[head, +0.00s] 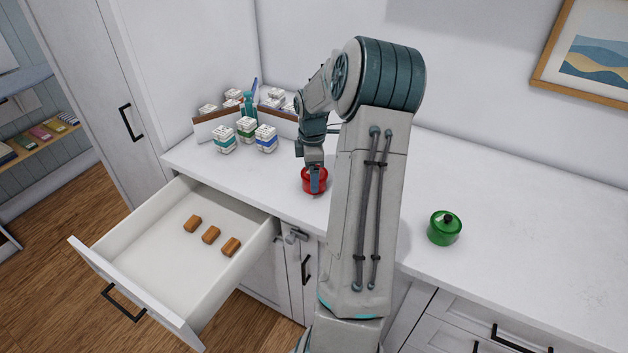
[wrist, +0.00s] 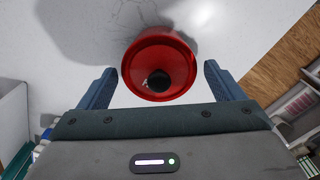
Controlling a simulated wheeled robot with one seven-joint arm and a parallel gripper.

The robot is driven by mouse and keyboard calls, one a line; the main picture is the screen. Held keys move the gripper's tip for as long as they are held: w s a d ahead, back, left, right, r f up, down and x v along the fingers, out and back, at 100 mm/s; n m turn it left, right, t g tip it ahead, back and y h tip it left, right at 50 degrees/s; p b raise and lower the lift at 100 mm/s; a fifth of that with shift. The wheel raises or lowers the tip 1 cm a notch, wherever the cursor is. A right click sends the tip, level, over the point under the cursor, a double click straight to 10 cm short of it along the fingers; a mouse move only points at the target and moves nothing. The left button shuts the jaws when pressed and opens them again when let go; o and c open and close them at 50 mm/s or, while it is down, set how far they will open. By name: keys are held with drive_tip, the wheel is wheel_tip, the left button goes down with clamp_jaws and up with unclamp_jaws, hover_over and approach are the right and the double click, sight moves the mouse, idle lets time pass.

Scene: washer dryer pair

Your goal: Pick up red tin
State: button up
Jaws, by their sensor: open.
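The red tin (head: 309,186) stands on the white counter, near its front edge, partly hidden by my gripper in the head view. In the wrist view the red tin (wrist: 158,58) shows from above, with a dark round knob on its lid. My gripper (wrist: 158,82) is open, with one blue finger on each side of the tin. Gaps show between the tin and both fingers. In the head view my gripper (head: 314,178) reaches down over the tin. I cannot tell exactly how far down the fingers reach beside it.
A green tin (head: 444,228) stands on the white counter (head: 530,240) to the right. Several white boxes (head: 266,139) and an organizer sit at the back left. An open drawer (head: 150,255) holding three brown blocks (head: 211,234) juts out at the front left.

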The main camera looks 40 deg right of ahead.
drive_tip(key=shift+f, duration=1.3)
drive_tip(key=c, duration=0.9)
drive_tip(key=shift+c, duration=0.2)
